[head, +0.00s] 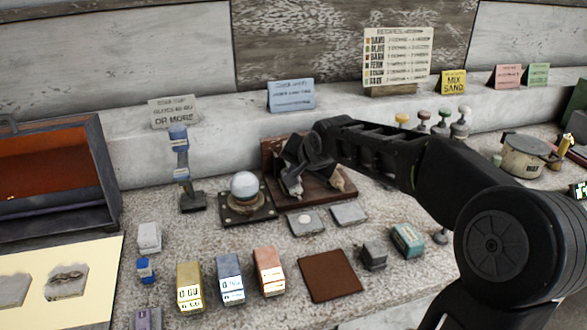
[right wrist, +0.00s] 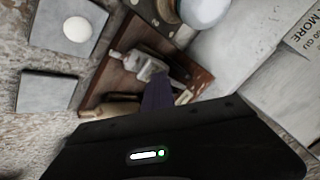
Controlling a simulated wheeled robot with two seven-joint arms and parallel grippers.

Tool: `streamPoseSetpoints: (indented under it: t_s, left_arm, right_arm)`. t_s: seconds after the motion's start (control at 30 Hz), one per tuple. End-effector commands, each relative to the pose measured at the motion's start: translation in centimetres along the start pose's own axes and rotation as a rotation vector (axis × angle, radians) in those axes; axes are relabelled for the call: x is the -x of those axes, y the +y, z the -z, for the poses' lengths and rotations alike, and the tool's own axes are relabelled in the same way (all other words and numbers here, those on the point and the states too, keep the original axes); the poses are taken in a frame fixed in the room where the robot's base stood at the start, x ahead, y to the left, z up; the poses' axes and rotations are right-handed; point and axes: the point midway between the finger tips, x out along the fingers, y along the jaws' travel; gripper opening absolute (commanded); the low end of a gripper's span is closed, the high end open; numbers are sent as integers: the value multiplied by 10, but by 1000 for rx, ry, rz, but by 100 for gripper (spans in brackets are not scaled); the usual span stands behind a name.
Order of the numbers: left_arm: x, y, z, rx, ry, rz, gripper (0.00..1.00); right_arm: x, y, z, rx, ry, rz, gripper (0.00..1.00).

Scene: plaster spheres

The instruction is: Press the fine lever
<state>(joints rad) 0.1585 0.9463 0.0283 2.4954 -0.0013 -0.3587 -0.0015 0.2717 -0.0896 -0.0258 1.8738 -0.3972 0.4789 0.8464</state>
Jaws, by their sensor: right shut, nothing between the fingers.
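A brown wooden stand (head: 318,197) with metal fittings and pale-tipped levers stands at the middle back of the counter. One pale lever tip (head: 338,181) shows at its right side. I cannot tell which lever is the fine one. My right gripper (head: 297,168) is shut and empty, reaching in from the right over the stand and hiding much of it. In the right wrist view the wooden stand (right wrist: 112,74) carries a grey metal fitting (right wrist: 140,66) and a pale wooden handle (right wrist: 108,108). Whether the fingers touch a lever is hidden. My left gripper is out of view.
A white ball (head: 244,184) sits on a dark base just left of the stand. Two grey slabs, one a plain slab (head: 349,214), lie in front. A brown mat (head: 330,275) and several small boxes, including a yellow one (head: 189,287), stand nearer. A pot (head: 525,158) is right.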

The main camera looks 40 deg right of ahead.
Motion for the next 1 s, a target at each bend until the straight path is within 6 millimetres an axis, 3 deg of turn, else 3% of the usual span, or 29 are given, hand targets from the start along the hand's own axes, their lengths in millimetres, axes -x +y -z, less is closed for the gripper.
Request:
streamPoseSetpoints:
  t_s: [1.0]
  left_arm:
    - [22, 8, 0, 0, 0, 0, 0]
  right_arm:
    - [26, -19, 20, 0, 0, 0, 0]
